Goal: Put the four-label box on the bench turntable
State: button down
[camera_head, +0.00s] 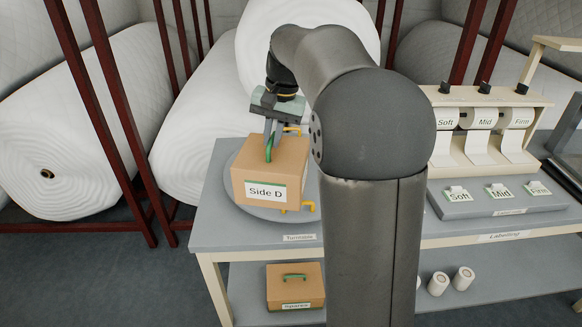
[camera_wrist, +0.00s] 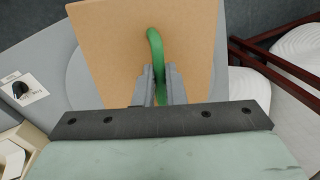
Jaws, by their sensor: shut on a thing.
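The cardboard box (camera_head: 262,166) shows a "Side D" label on its front face and has a green handle on top. It is at the round grey turntable (camera_head: 234,199) on the bench's left end. I cannot tell whether its base touches the turntable. My gripper (camera_head: 270,140) is above the box, shut on the green handle. In the wrist view the fingers (camera_wrist: 160,88) close around the handle (camera_wrist: 155,48) over the box top (camera_wrist: 110,45). Yellow brackets (camera_head: 306,207) show at the turntable's right side. My arm hides the area to the right.
A smaller box (camera_head: 295,287) with a green handle sits on the lower shelf. Label rolls marked Soft, Mid and Firm (camera_head: 484,122) stand at the right, behind a grey label tray (camera_head: 497,198). Red rack posts and large white rolls (camera_head: 85,120) are behind the bench.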

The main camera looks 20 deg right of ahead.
jog(key=w+d+r+m+h+p, duration=0.1)
jog(key=w+d+r+m, duration=0.15)
jog(key=d+m, duration=0.65)
jog(key=w+d+r+m+h+p, duration=0.1)
jog(key=w+d+r+m+h, duration=0.15)
jog(key=d+m, duration=0.65)
jog(key=w+a+f+n+p, duration=0.2)
jog(key=w+a+f, duration=0.4)
jog(key=w+f, duration=0.4)
jog(key=shift+w+f+n+t+y+p, duration=0.3)
jog(key=shift+f+n+t+y, duration=0.15)
jog(key=shift+f, duration=1.1)
jog(key=c, duration=1.5)
grip_release()
jog(key=shift+f, duration=0.1)
